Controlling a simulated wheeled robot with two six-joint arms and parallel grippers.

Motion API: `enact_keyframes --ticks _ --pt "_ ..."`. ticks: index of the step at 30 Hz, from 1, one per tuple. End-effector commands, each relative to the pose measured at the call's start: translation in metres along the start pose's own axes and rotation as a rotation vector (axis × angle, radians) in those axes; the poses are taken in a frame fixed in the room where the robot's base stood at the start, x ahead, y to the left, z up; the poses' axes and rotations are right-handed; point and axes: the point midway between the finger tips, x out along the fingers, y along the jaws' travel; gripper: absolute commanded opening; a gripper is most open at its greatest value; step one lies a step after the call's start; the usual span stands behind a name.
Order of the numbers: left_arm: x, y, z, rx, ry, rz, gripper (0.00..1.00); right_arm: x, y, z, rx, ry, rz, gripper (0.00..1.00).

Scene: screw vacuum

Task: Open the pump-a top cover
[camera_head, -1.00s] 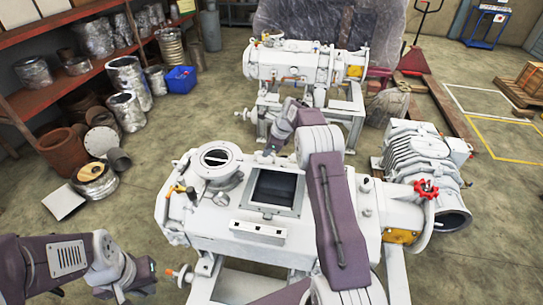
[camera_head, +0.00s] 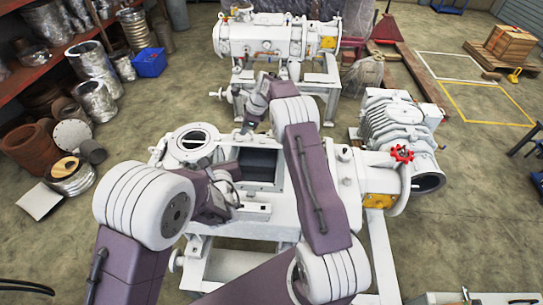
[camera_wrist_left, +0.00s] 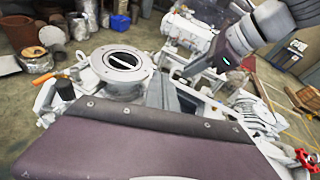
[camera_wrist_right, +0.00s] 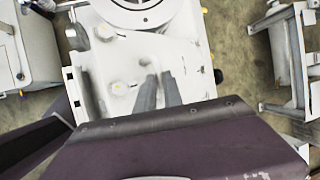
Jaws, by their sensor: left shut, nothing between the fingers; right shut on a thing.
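Pump-a is the near white pump (camera_head: 330,190), with a round port (camera_head: 193,140) at its top left. A rectangular opening with a dark inside (camera_head: 262,165) is in its top. A separate cover plate cannot be made out clearly. My left gripper (camera_head: 232,182) is shut and empty, low over the pump top between port and opening; its fingers show in the left wrist view (camera_wrist_left: 160,92). My right gripper (camera_head: 242,132) is at the far side of the opening. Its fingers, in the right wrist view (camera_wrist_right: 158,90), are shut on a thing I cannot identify.
A second white pump (camera_head: 265,40) stands behind. A ribbed grey blower (camera_head: 395,120) sits at the right, near a red handwheel (camera_head: 402,153). Shelving with metal cans and a blue bin (camera_head: 149,62) is at the left. My right forearm crosses over the pump's right half.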

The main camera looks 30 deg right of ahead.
Motion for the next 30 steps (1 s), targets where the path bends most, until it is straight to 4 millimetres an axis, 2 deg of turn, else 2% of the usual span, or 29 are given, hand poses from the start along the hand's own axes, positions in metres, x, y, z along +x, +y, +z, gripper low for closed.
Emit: enact_keyframes --ticks 1,3,6,9,13,17,30 --pt "-0.007 -0.037 -0.026 0.053 0.029 -0.080 0.00 0.002 -0.002 -0.004 -0.001 0.006 -0.008 0.00" --pt "-0.022 -0.074 -0.058 0.104 0.065 -0.156 0.00 0.002 -0.002 -0.004 -0.001 0.006 -0.008 0.00" --pt "-0.042 -0.106 -0.091 0.156 0.105 -0.223 0.00 0.002 -0.003 -0.004 -0.001 0.006 -0.009 0.00" --pt "-0.054 -0.123 -0.104 0.180 0.118 -0.262 0.00 0.001 -0.003 -0.004 -0.001 0.006 -0.009 0.00" --pt "-0.058 -0.129 -0.105 0.183 0.117 -0.274 0.00 0.001 -0.003 -0.004 -0.001 0.006 -0.009 0.00" --pt "-0.049 -0.131 -0.106 0.181 0.117 -0.272 0.00 0.001 -0.003 -0.004 -0.002 0.006 -0.009 0.00" --pt "0.038 -0.152 -0.118 0.179 0.116 -0.270 0.00 0.001 -0.003 -0.004 -0.002 0.006 -0.009 0.00"
